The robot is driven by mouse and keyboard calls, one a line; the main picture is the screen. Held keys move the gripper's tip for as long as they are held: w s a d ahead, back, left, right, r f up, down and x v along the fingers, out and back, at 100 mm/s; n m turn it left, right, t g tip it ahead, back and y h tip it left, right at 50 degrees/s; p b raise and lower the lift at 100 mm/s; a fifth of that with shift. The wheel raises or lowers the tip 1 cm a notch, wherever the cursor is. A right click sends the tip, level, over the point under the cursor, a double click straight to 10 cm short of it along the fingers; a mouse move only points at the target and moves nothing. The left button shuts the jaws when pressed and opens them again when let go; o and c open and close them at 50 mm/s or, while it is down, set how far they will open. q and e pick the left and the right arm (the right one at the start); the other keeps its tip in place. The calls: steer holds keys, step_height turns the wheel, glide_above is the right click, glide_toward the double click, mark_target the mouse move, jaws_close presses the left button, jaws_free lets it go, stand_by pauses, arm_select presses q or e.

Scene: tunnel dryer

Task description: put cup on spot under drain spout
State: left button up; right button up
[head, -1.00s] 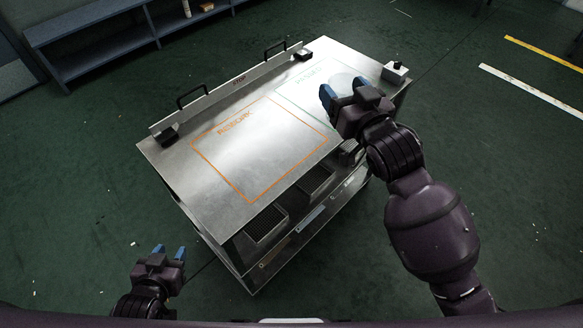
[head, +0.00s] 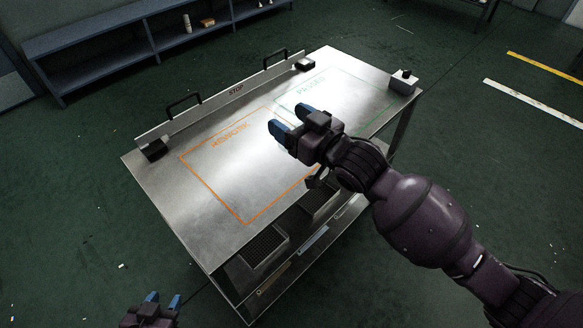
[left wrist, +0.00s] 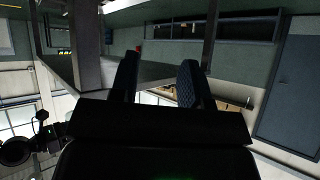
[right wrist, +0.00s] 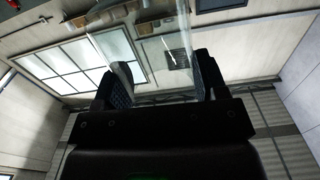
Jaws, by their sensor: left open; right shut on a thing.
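My right gripper (head: 279,129) is over the metal table, near the line between its orange and green outlined areas. It is shut on a clear, see-through cup, which shows faintly between the fingers in the right wrist view (right wrist: 165,62). The cup is hard to make out in the head view, so its tilt cannot be told. My left gripper (head: 163,301) is low at the bottom left of the head view, open and empty, beside the table. It also shows in the left wrist view (left wrist: 158,75). I see no drain spout and no marked spot under one.
The metal table (head: 160,175) has a STOP bar (head: 235,90) with black handles along its back. A blue shelf (head: 110,55) stands behind; green floor surrounds the table.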

step_height(320, 180, down, 7)
steer(key=shift+f+b, duration=0.1)
steer(key=shift+b, duration=0.65)
step_height(320, 180, down, 7)
steer(key=shift+r+b, duration=0.15)
steer(key=shift+b, duration=0.75)
steer(key=shift+r, duration=0.15)
steer(key=shift+f, duration=0.2)
steer(key=o, duration=0.9)
steer(key=shift+r, duration=0.15)
